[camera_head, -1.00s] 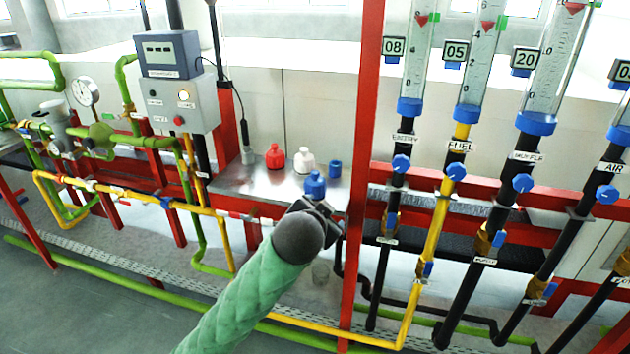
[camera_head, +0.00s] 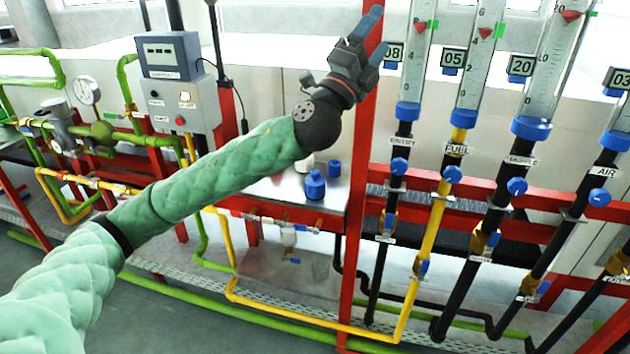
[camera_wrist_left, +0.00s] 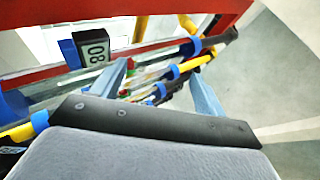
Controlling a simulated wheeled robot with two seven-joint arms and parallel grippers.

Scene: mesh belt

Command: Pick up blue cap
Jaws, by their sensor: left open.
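A small blue cylinder, which looks like the blue cap (camera_head: 334,167), stands on the metal shelf behind and right of a blue bottle (camera_head: 315,186). My left gripper (camera_head: 372,37) is raised well above the shelf, up beside the red post, with its fingers pointing up and right. It is open, and nothing shows between its fingers in the left wrist view (camera_wrist_left: 160,88). That view does not show the cap. My right gripper is out of view.
A white bottle (camera_head: 304,164) is partly hidden by my left forearm. A red post (camera_head: 359,200) edges the metal shelf (camera_head: 335,198) on the right. Flow tubes with black and yellow pipes (camera_head: 432,235) stand beyond it. A grey control box (camera_head: 183,103) is at left.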

